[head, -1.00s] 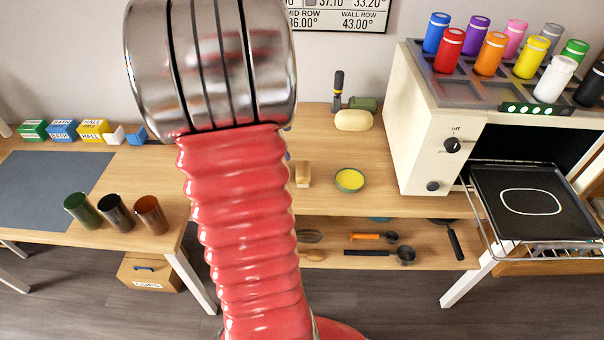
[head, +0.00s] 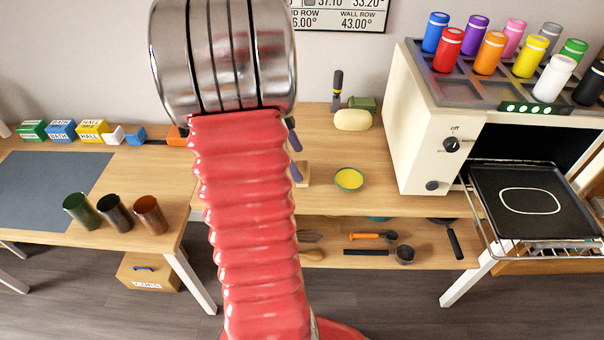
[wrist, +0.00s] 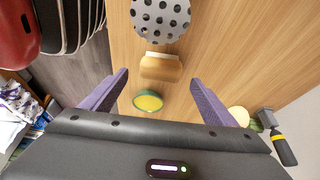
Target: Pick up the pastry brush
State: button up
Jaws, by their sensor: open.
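A small tan, block-like thing with a paler edge (wrist: 160,67) is likely the pastry brush, but I cannot be sure. It lies on the wooden counter, between and just beyond my fingertips in the wrist view. In the head view, the same thing (head: 303,172) is partly hidden by my purple fingers. My gripper (wrist: 160,77) is open, with nothing between its fingers. In the head view, my gripper (head: 296,156) shows only in part behind my red arm.
A green bowl with yellow contents (wrist: 148,102) sits close to the tan thing. A grey perforated disc (wrist: 160,18) lies beyond it. A pale oval thing (head: 353,120) and a black-and-yellow handled tool (head: 338,85) are at the back. The oven (head: 430,130) stands right.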

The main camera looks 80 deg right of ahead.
aim_at(302, 168)
jog(key=shift+x, duration=2.6)
jog(key=c, duration=1.1)
jog(key=shift+r, duration=0.1)
notch_tip(302, 168, up, 10)
jog(key=shift+f, duration=0.1)
jog(key=o, duration=0.5)
jog(key=c, duration=0.4)
